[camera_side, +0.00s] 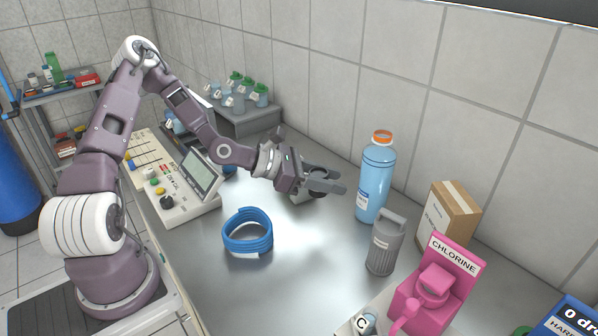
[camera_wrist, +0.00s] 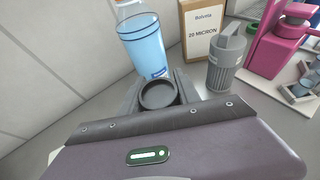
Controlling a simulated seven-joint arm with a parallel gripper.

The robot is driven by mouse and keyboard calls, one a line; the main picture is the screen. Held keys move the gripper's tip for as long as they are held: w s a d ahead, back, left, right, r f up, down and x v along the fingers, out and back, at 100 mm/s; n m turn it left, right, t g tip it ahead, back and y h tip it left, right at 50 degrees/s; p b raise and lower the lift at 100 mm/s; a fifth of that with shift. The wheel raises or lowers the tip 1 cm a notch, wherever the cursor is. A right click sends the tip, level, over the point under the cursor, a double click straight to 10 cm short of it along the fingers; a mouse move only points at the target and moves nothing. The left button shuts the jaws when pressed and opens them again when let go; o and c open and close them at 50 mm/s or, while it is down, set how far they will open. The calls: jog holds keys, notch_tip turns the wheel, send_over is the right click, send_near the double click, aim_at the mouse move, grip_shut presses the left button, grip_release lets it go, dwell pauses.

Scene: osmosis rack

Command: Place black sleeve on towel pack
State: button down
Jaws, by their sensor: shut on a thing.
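My gripper (camera_side: 328,183) is above the metal counter, left of the blue bottle. It also shows in the wrist view (camera_wrist: 160,92), shut on a dark, round, cup-like piece, which I take for the black sleeve (camera_wrist: 158,95). The sleeve's round top faces the wrist camera; its lower part is hidden by the fingers and wrist. I cannot pick out a towel pack with certainty.
A blue bottle (camera_side: 376,178) with an orange cap and a grey ribbed canister (camera_side: 383,249) stand right of my gripper. A pink chlorine unit (camera_side: 436,290) is at front right. A blue hose coil (camera_side: 247,232) and control panel (camera_side: 170,195) are left. The middle counter is clear.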

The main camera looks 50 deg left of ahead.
jog(key=w+a+r+n+t+y, duration=0.1)
jog(key=w+a+r+n+y, duration=0.15)
jog(key=a, duration=0.35)
jog(key=w+a+r+n+t+y, duration=0.1)
jog(key=w+a+r+y, duration=0.15)
jog(key=a, duration=0.35)
jog(key=shift+n+h, duration=0.25)
jog(key=shift+h, duration=0.05)
jog(key=f, duration=0.7)
jog(key=shift+w+a, duration=0.2)
jog(key=c, duration=0.9)
grip_release()
jog(key=shift+s+r, duration=0.1)
jog(key=shift+s, duration=0.05)
jog(key=v, duration=0.7)
jog(key=shift+s+r, duration=0.1)
jog(key=shift+r, duration=0.05)
